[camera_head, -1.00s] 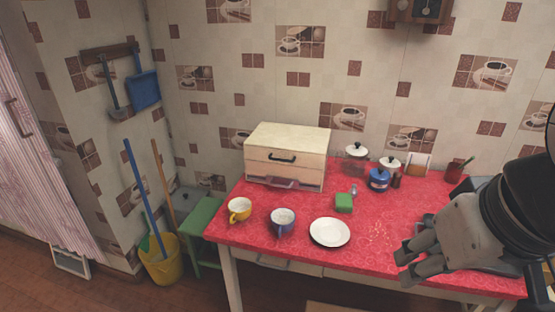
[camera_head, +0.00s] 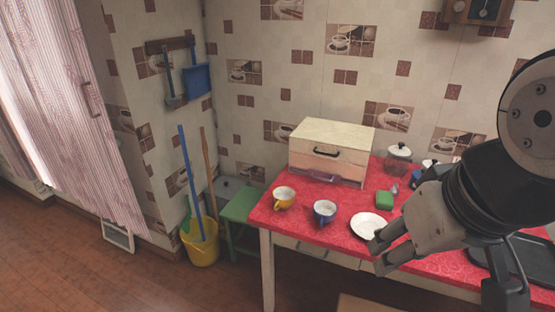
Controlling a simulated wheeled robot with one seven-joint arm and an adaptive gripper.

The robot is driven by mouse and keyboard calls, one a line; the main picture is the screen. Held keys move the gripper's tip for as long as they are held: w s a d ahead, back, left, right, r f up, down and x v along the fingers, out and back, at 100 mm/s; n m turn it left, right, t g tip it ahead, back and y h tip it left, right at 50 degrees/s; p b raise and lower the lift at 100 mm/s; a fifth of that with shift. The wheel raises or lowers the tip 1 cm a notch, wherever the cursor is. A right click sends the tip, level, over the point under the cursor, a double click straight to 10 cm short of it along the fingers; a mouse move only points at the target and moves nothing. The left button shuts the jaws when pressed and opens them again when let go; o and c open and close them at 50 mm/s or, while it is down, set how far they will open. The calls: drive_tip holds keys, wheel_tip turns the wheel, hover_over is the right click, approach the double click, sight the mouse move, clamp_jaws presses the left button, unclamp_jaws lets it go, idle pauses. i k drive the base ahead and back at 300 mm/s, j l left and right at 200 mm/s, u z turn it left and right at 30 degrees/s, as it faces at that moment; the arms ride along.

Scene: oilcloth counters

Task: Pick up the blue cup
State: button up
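The blue cup (camera_head: 324,212) stands upright on the red tabletop near its front edge, with a pale inside. A yellow cup (camera_head: 284,198) stands to its left and a white plate (camera_head: 370,226) lies to its right. My gripper (camera_head: 378,254) is at the right, over the front part of the table, to the right of the blue cup and apart from it. Its fingers are spread with a gap between them and nothing in it. It overlaps the right edge of the plate in the picture.
A cream bread box (camera_head: 330,150) stands on the red table (camera_head: 290,225) behind the cups. A green sponge (camera_head: 384,200) and a glass jar (camera_head: 397,160) are right of it. A green stool (camera_head: 240,206) and a yellow bucket (camera_head: 202,246) with poles stand left of the table. Open floor lies at front left.

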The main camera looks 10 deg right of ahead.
sight(324, 210)
drive_tip(key=i+j+z, duration=0.25)
drive_tip(key=j, duration=0.2)
drive_tip(key=i+j+z, duration=0.1)
drive_tip(key=j+z, duration=0.15)
drive_tip(key=j, duration=0.2)
drive_tip(key=i+j+z, duration=0.25)
drive_tip(key=j, duration=0.25)
drive_tip(key=j+z, duration=0.25)
drive_tip(key=j, duration=0.2)
drive_tip(key=k, duration=0.05)
